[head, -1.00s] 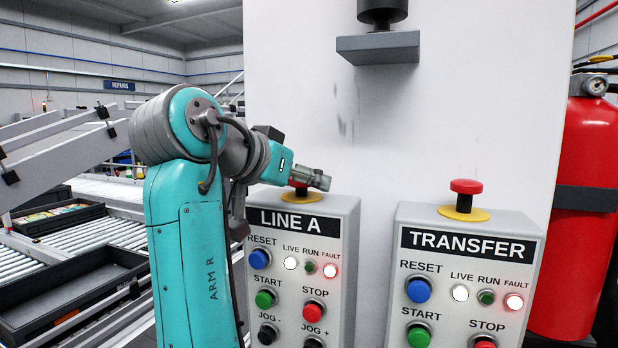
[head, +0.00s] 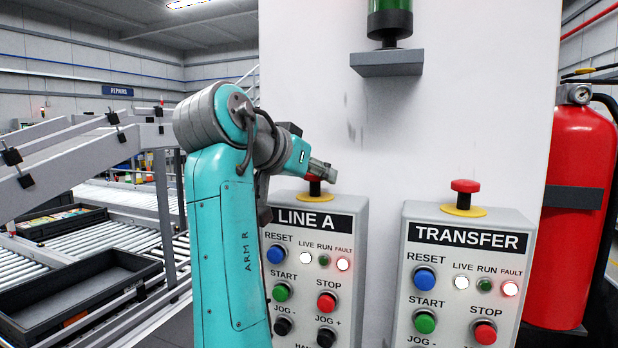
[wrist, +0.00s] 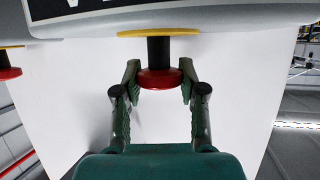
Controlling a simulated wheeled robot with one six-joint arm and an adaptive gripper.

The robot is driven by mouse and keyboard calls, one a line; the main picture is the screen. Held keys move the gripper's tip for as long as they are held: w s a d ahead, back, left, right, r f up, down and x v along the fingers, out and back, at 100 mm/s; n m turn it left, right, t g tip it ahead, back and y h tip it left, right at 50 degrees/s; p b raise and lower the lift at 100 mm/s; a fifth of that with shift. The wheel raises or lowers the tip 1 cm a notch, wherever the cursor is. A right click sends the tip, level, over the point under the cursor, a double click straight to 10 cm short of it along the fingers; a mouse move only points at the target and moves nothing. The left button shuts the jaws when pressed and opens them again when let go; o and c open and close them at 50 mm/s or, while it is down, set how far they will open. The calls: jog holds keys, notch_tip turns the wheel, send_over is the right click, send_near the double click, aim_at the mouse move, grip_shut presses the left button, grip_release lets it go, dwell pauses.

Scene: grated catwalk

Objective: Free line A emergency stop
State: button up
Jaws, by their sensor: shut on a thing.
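The line A emergency stop is a red mushroom button (wrist: 160,79) on a black stem over a yellow collar (wrist: 158,33). In the wrist view my gripper (wrist: 159,82) has one finger on each side of the red cap and is shut on it. In the head view my gripper (head: 323,170) is over the line A box (head: 351,210), and it hides much of the cap. Dark stem shows between cap and collar. On the line A panel, the live lamp (head: 305,257) and fault lamp (head: 343,264) glow; the run lamp (head: 324,260) looks dim.
To the right, the transfer box (head: 523,222) has a similar red stop button (head: 465,186). A grey bracket (head: 387,63) with a green cylinder (head: 390,22) juts from the white column above. A red extinguisher (head: 576,190) stands far right, conveyors (head: 120,232) left.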

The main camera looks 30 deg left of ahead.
jog(key=shift+r, duration=0.3)
jog(key=o, duration=1.2)
jog(key=shift+f, duration=0.1)
jog(key=shift+c, duration=0.2)
jog(key=shift+s, duration=0.1)
jog(key=v, duration=1.2)
